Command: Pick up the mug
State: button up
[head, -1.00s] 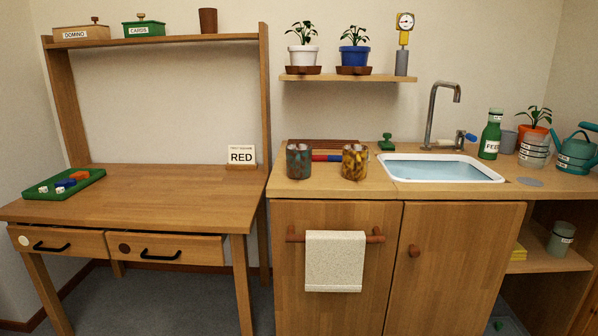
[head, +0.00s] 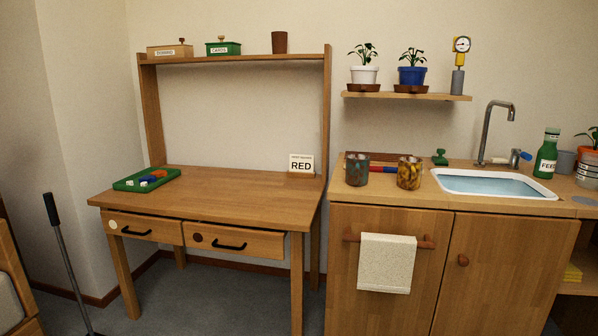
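Several cup-shaped things are in the head view, and I cannot tell which is the mug. A mottled teal-and-brown cup (head: 356,169) and a mottled yellow-and-brown cup (head: 409,173) stand upright, apart, on the wooden counter left of the sink. A plain brown cup (head: 279,42) stands on the top shelf of the desk. A grey cup (head: 565,162) is right of the green bottle. No handle shows clearly on any of them. My gripper is not in view.
The desk (head: 230,190) holds a green tray (head: 147,180) at left and a RED card (head: 301,164) at right; its middle is clear. The sink (head: 490,186) is in the counter. Open floor lies before the desk.

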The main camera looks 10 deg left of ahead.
aim_at(358, 164)
jog(key=u, duration=0.75)
jog(key=i, duration=1.35)
jog(key=z, duration=0.35)
